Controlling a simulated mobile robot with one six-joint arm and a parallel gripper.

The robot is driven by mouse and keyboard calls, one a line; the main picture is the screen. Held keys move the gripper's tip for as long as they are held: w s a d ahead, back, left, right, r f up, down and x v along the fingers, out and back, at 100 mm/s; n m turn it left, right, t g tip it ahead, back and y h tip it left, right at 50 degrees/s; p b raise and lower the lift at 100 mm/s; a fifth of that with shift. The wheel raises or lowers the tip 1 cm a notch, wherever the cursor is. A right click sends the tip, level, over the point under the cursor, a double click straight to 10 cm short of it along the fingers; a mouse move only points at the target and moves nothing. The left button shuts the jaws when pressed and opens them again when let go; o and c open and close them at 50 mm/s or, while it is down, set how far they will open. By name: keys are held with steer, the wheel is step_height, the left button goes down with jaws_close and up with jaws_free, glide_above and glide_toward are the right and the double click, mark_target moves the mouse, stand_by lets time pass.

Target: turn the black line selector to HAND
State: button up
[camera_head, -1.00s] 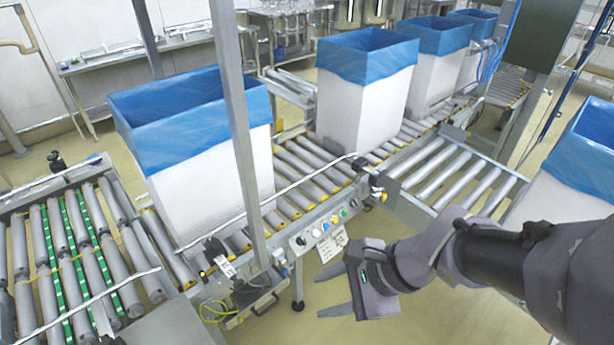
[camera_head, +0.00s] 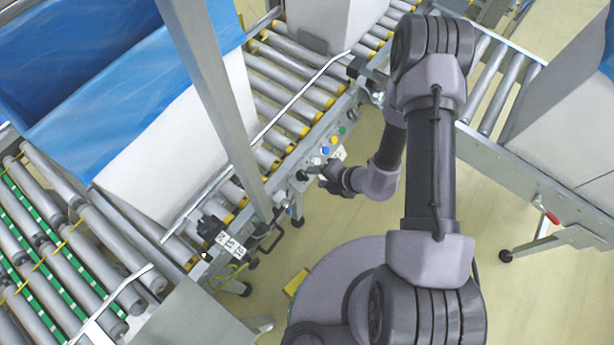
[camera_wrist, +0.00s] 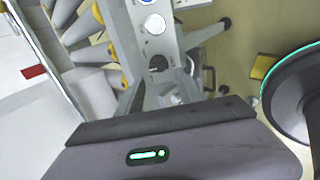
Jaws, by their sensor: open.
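The black line selector (camera_head: 301,175) is a small dark knob at the left end of the control panel on the conveyor's side. My gripper (camera_head: 314,174) is just right of the knob in the head view, with its fingers pointing at the panel. In the wrist view, the dark knob (camera_wrist: 158,62) shows between and beyond the fingertips of my open gripper (camera_wrist: 160,78). I cannot tell whether the fingers touch it. The knob's pointer and position labels are too small or hidden to read.
White, blue and other buttons run along the panel; a white button (camera_wrist: 153,24) is beside the selector. A grey post (camera_head: 215,100) rises left of the panel. A lined box (camera_head: 170,150) stands on the rollers. Floor is open below the panel.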

mark_target(305, 176)
steer(key=b+x, duration=0.2)
steer(key=x, duration=0.4)
steer(key=shift+w+a, duration=0.15)
steer(key=shift+w, duration=0.05)
steer(key=shift+c, duration=0.2)
jaws_close()
